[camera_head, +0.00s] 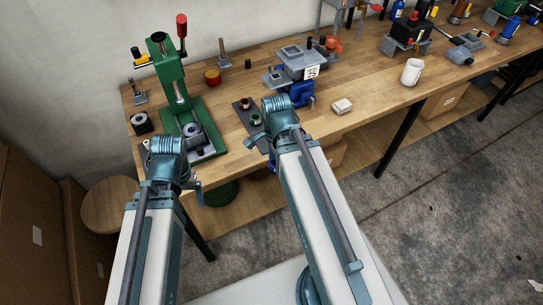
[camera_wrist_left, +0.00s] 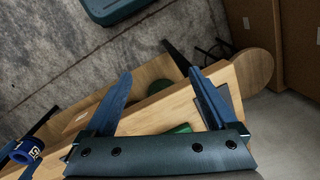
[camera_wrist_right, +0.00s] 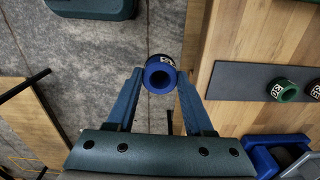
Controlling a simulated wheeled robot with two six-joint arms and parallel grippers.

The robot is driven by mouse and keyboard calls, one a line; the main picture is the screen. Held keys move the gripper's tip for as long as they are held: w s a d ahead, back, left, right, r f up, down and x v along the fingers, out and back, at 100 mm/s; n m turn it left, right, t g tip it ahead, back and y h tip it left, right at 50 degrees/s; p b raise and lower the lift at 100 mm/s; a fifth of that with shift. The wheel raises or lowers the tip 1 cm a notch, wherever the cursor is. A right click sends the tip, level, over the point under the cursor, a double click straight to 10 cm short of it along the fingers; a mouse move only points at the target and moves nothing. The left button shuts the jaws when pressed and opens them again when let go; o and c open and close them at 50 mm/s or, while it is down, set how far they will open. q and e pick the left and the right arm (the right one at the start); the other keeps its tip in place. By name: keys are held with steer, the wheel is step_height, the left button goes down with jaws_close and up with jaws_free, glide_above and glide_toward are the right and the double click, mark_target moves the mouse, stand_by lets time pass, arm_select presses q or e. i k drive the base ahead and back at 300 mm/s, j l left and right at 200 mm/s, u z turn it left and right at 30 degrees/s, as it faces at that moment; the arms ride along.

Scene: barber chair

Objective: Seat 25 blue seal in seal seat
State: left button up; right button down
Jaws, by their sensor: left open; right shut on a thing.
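A blue ring-shaped seal (camera_wrist_right: 160,75) with a black-and-white label is pinched between the fingertips of my right gripper (camera_wrist_right: 158,80), its round hole facing the camera. A blue ring with a partly readable label also shows at the lower left of the left wrist view (camera_wrist_left: 30,150). In the head view my right gripper (camera_head: 254,141) is at the bench's front edge; the held seal is not clear there. My left gripper (camera_wrist_left: 160,78) is open and empty, near the bench's front edge. A grey fixture (camera_head: 297,60) bears a "25" sign (camera_head: 312,72). I cannot tell which part is the seal seat.
A green press (camera_head: 168,80) stands at the bench's left end. A dark mat (camera_wrist_right: 240,82) holds a green seal (camera_wrist_right: 284,90) and a brown seal (camera_wrist_right: 315,90). A white block (camera_head: 342,106) and a white mug (camera_head: 411,72) stand further right, with bare wood between them.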

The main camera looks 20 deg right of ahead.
mark_target(296, 59)
steer(key=i+l+u, duration=0.1)
steer(key=l+u, duration=0.15)
steer(key=l, duration=0.95)
steer(key=l+u, duration=0.25)
steer(key=l, duration=0.9)
